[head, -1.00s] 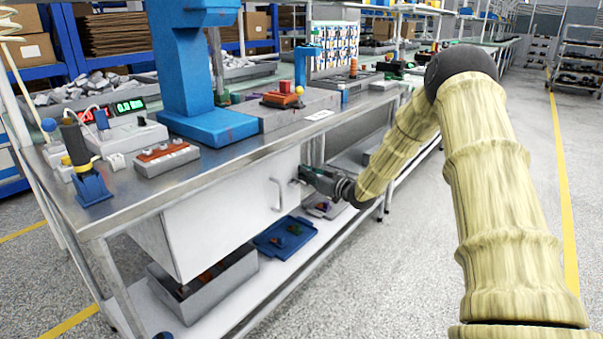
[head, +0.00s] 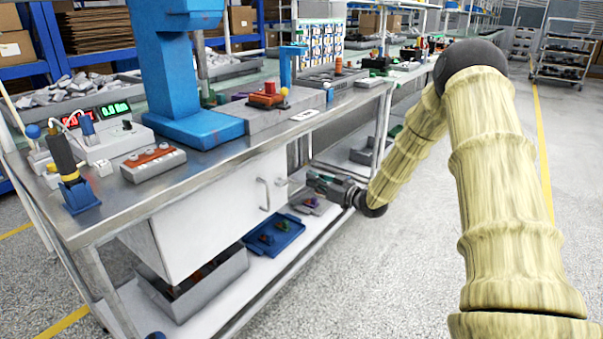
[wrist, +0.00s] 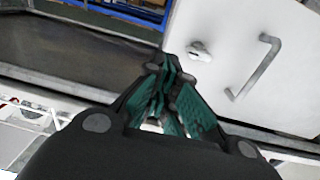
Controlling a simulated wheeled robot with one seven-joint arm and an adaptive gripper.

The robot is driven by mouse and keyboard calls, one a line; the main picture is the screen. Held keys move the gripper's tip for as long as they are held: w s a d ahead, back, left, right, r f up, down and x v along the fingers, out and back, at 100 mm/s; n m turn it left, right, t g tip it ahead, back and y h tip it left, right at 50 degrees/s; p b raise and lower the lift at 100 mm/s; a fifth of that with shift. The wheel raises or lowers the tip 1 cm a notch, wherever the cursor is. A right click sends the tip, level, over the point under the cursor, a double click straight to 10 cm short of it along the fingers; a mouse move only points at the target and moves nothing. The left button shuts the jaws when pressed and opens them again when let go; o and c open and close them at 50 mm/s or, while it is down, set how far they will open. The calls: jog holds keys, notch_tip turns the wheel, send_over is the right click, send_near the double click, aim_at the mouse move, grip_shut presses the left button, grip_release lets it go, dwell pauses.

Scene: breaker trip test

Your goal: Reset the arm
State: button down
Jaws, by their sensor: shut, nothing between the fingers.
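My gripper (head: 314,181) is shut and empty, below the tabletop and to the right of the white cabinet. In the wrist view its dark green-padded fingers (wrist: 170,75) point toward the cabinet's edge. The white cabinet door (head: 225,210) looks closed and has a bar handle (head: 263,194); the handle also shows in the wrist view (wrist: 256,66). A small latch or knob (wrist: 199,51) sits on the door left of the handle in the wrist view, close to the fingertips but apart from them. My arm reaches in from the right of the head view, bent at its elbow.
The metal workbench (head: 120,215) carries a blue press (head: 205,128), a meter box (head: 118,140) and a grey switch box (head: 153,163). The lower shelf holds a blue tray (head: 287,235) and a grey bin (head: 210,289). The floor (head: 400,270) right of the bench is clear.

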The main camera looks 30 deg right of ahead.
jog(key=shift+p+v, duration=0.4)
jog(key=shift+v, duration=2.3)
jog(key=s+a+f+m+g+h, duration=0.2)
jog(key=s+a+f+g, duration=0.15)
jog(key=a+f, duration=0.55)
jog(key=s+a+f+m+g+h, duration=0.15)
jog(key=s+a+f, duration=0.45)
jog(key=f, duration=0.6)
jog(key=s+a+f+g+h, duration=0.1)
jog(key=s+a+f+g, duration=0.3)
jog(key=s, duration=0.4)
jog(key=s+a+f+m+g, duration=0.1)
jog(key=s+a+f, duration=0.4)
jog(key=s, duration=0.4)
jog(key=s+a+f+g+h, duration=0.1)
jog(key=s+a+f+g, duration=0.25)
jog(key=s+f, duration=0.35)
jog(key=s+a+g, duration=0.3)
jog(key=s+g, duration=0.1)
jog(key=s, duration=1.2)
notch_tip(320, 180, up, 25)
jog(key=p, duration=2.4)
jog(key=shift+f+t+h, duration=0.2)
jog(key=shift+t+h, duration=0.15)
jog(key=shift+h, duration=0.1)
